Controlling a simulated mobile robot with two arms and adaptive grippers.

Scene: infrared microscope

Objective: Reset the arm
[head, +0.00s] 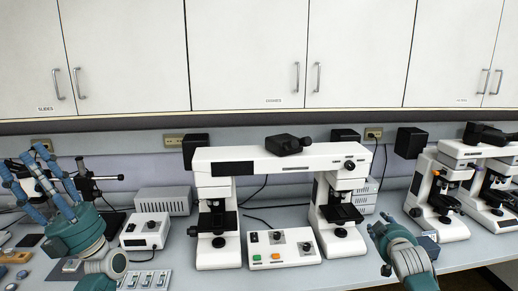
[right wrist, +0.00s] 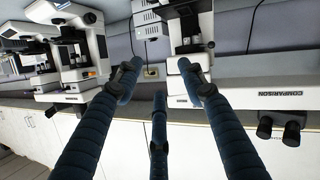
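My left gripper (head: 30,170) is at the far left of the head view, raised above the bench. Its blue fingers point up and are spread apart, with nothing seen between them. My right gripper (head: 377,230) is over the front of the bench, right of the large white comparison microscope (head: 255,158). In the right wrist view its fingers (right wrist: 160,80) are spread wide and hold nothing. That view is upside down and shows part of the comparison microscope (right wrist: 270,97) at the right.
A white control box (head: 280,250) with coloured buttons stands before the microscope. A power supply box (head: 144,232) is left of it. More microscopes (head: 447,180) stand at the right. Wall cabinets (head: 250,50) hang above. Small items (head: 22,258) lie at the left bench front.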

